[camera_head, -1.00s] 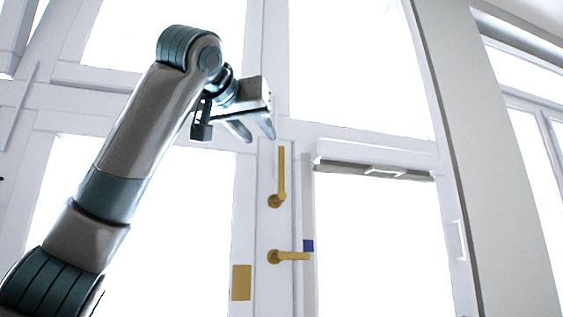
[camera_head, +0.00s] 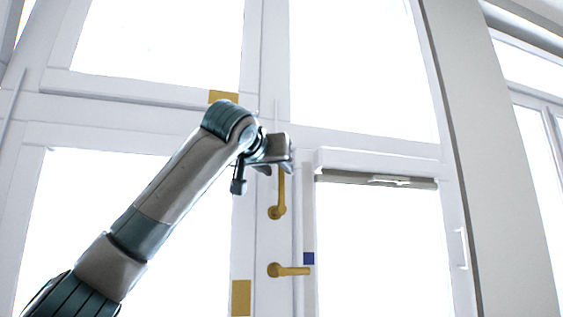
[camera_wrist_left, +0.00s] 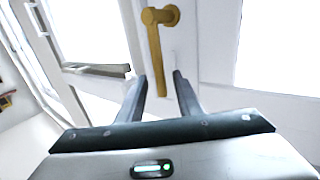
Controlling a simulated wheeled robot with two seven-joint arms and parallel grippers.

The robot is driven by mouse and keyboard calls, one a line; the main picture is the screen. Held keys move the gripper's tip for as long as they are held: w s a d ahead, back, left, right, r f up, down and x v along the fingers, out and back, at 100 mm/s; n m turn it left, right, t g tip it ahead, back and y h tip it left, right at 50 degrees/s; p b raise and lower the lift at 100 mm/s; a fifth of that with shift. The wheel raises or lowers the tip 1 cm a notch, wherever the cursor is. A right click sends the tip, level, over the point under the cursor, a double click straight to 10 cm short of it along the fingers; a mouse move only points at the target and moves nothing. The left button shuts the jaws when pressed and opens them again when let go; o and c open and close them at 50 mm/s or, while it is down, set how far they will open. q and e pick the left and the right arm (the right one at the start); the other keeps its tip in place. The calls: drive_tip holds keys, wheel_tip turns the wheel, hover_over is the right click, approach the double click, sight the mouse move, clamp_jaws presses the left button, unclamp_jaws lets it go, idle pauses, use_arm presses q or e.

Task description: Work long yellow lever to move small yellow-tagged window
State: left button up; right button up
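The long yellow lever (camera_head: 282,190) stands upright on the white post, its pivot at the bottom; my left gripper hides its top end. It also shows in the left wrist view (camera_wrist_left: 156,50), where its free end lies between the fingers. My left gripper (camera_head: 277,168) is open at the lever's upper end; its fingers also show in the wrist view (camera_wrist_left: 159,80). Contact cannot be told. One yellow tag (camera_head: 241,298) is on the lower left window's frame; another (camera_head: 223,97) is on the bar above, partly behind my arm. My right gripper is out of view.
A shorter yellow lever (camera_head: 290,271) points right, below the long one. A blue tag (camera_head: 308,258) is beside it on the right window's frame. A grey bar (camera_head: 375,181) crosses that window's top. A wall column (camera_head: 488,150) stands at the right.

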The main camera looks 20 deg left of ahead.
sight(281, 171)
use_arm(q)
drive_tip(key=shift+w+p, duration=1.05)
drive_tip(key=shift+w, duration=1.2)
clamp_jaws()
